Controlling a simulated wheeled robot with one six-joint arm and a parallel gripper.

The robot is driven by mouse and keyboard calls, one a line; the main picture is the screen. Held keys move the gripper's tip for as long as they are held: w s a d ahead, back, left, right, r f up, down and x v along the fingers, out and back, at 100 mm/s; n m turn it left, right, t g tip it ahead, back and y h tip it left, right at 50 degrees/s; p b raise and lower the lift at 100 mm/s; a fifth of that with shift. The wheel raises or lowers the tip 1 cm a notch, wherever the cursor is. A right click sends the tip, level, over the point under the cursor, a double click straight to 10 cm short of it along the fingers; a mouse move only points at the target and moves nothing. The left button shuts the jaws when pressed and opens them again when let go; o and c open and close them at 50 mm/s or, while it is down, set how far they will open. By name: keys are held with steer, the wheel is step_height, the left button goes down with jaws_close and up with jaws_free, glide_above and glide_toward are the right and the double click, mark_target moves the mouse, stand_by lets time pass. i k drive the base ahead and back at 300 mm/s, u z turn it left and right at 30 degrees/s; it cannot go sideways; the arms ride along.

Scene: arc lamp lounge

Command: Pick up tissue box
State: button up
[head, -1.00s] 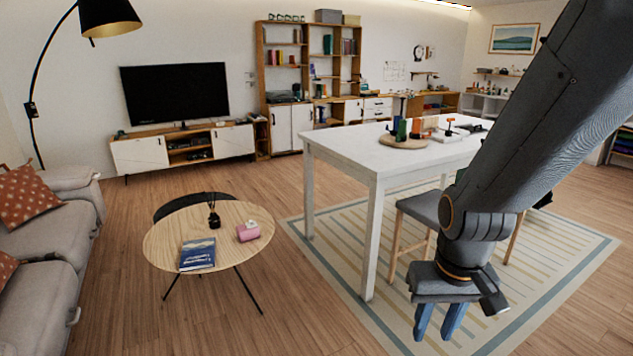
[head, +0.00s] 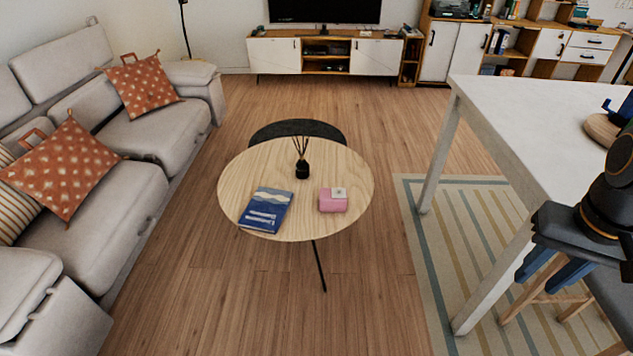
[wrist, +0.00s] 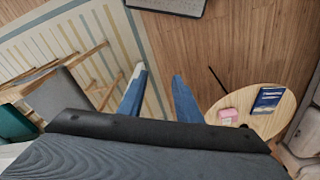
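The pink tissue box (head: 333,200) with a white tissue on top sits on the right part of the round wooden coffee table (head: 330,165). In the wrist view the tissue box (wrist: 228,114) shows near the left edge of the table, to the right of my fingers. My gripper (head: 546,273) is at the right edge of the head view, beside the white table and well away from the box. In the wrist view its two blue fingers (wrist: 160,90) stand apart with nothing between them.
A blue book (head: 266,209) and a black reed diffuser (head: 302,168) share the coffee table. A dark stool (head: 298,131) stands behind it. A grey sofa (head: 130,200) is left, the tall white table (head: 530,120) right. Wooden floor (head: 270,310) in front is clear.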

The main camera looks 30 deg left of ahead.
mark_target(326, 203)
steer(key=u, duration=0.7)
steer(key=i, duration=1.4)
steer(key=u, duration=0.7)
